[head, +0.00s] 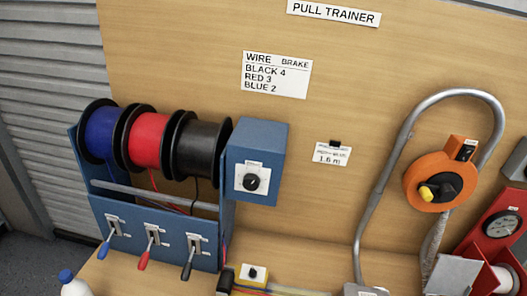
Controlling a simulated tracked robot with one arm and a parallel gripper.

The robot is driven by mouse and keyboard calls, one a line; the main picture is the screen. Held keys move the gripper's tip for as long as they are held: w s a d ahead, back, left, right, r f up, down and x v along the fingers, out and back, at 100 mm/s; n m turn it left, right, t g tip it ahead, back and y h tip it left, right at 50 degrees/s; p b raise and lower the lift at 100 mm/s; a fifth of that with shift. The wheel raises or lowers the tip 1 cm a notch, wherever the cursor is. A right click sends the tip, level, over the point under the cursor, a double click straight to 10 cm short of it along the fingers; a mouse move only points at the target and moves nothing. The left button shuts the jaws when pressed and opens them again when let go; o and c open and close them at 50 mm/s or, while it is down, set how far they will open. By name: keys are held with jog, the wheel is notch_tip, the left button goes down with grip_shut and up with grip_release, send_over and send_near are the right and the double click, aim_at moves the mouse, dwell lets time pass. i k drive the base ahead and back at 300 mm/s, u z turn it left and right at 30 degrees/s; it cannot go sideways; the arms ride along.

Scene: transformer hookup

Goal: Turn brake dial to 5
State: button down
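A round black dial (257,183) on a white plate is on the front of a blue box (264,143), to the right of the wire spools. It has a light pointer mark, but its numbers are too small to read. A second, smaller dark dial (252,273) is on a yellow block low on the bench. I cannot read any label saying which is the brake dial. A wall card (276,75) headed WIRE and BRAKE reads BLACK 4, RED 3, BLUE 2. My gripper is not in view.
Blue (101,133), red (148,139) and black (196,148) spools sit in a blue rack above three levers (148,247). An orange reel (425,184) hangs by a bent grey pipe (384,182). A red gauge unit (497,226) stands right; a white bottle (74,285) is lower left.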

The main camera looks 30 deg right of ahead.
aim_at(251, 182)
jog(key=z, duration=0.25)
jog(key=i, duration=0.5)
jog(key=z, duration=0.7)
jog(key=k, duration=0.6)
jog(key=z, duration=0.2)
jog(key=i, duration=0.5)
